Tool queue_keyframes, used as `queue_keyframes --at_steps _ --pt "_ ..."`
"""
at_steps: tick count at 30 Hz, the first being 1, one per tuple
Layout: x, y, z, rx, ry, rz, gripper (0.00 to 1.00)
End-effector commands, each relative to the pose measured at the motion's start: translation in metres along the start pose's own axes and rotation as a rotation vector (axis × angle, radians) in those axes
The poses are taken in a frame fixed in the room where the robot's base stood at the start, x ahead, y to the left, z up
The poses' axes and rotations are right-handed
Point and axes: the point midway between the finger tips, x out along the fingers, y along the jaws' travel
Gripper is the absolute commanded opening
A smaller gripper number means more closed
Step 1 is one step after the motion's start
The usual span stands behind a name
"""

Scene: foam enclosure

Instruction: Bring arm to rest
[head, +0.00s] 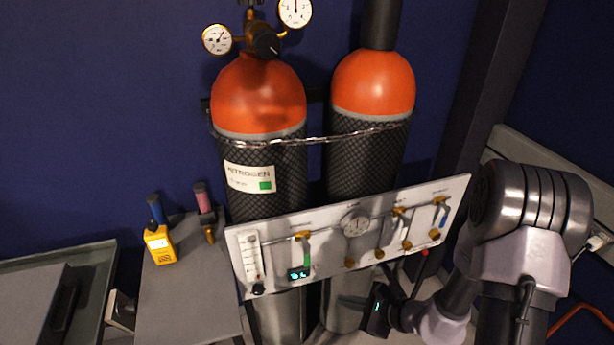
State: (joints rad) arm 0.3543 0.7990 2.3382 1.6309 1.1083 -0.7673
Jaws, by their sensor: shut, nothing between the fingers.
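My arm comes in at the lower right, with its large silver joint in front of the right wall. Its forearm bends down and left to a wrist below the valve panel. My gripper (352,302) is shut and empty, pointing left just under the lower edge of the white valve panel (330,262), in front of the right cylinder's lower part. Its fingertips are small and dark here. I cannot tell whether they touch anything.
Two orange-topped gas cylinders (258,92) (372,82) stand chained behind the panel. A grey bench (185,300) at left holds a yellow meter (160,245) and blue (155,210) and pink-topped (201,197) items. An orange hose (580,318) lies at lower right.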

Motion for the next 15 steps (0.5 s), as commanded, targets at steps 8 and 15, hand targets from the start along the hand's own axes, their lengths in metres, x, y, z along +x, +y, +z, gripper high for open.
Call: queue_keyframes --at_steps 8,15 --pt "-0.064 0.009 0.136 -0.456 -0.114 0.197 0.00" --pt "-0.184 0.065 0.204 -1.156 0.099 0.411 0.00"
